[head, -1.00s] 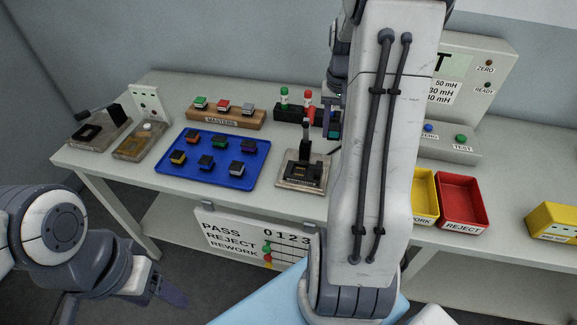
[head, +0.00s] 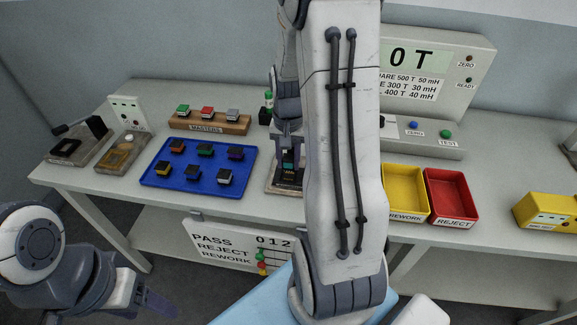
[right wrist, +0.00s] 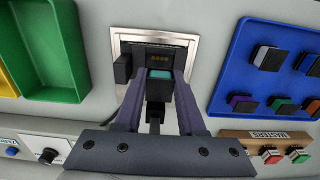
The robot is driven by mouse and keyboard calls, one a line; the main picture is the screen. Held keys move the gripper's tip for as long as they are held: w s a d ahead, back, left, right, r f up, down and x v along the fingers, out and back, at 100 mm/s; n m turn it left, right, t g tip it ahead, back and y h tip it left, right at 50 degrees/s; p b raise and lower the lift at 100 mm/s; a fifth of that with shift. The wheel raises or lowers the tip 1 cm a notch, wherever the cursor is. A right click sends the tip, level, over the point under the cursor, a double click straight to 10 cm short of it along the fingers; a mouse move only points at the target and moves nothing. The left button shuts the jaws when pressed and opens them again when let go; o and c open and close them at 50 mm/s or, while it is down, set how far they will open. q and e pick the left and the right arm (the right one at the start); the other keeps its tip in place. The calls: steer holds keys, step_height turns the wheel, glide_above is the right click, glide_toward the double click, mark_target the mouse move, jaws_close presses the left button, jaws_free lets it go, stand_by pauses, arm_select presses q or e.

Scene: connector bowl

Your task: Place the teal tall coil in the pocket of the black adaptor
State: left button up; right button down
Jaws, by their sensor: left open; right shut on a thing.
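The teal tall coil (right wrist: 160,74) shows a teal top and a dark body between the fingers of my right gripper (right wrist: 160,80) in the right wrist view. My right gripper is shut on it. In the head view my right gripper (head: 288,160) points down at the fixture with the black adaptor (right wrist: 158,52), which has a row of gold contacts. The coil is at or just above the adaptor; I cannot tell whether it is in the pocket, which the gripper and coil hide. My left gripper (head: 150,303) is open and empty at the lower left, away from the bench.
The blue tray (head: 205,182) with several dark parts lies left of the fixture. The masters block (head: 209,124) stands behind it. The yellow rework bin (head: 405,190) and red reject bin (head: 452,195) stand right of my right arm, before the tester (head: 435,85).

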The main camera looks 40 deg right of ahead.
mark_target(288, 170)
steer(key=shift+f, duration=1.4)
steer(key=shift+f, duration=0.2)
steer(key=c, duration=0.5)
jaws_free()
steer(key=shift+r, duration=0.1)
steer(key=shift+r, duration=0.1)
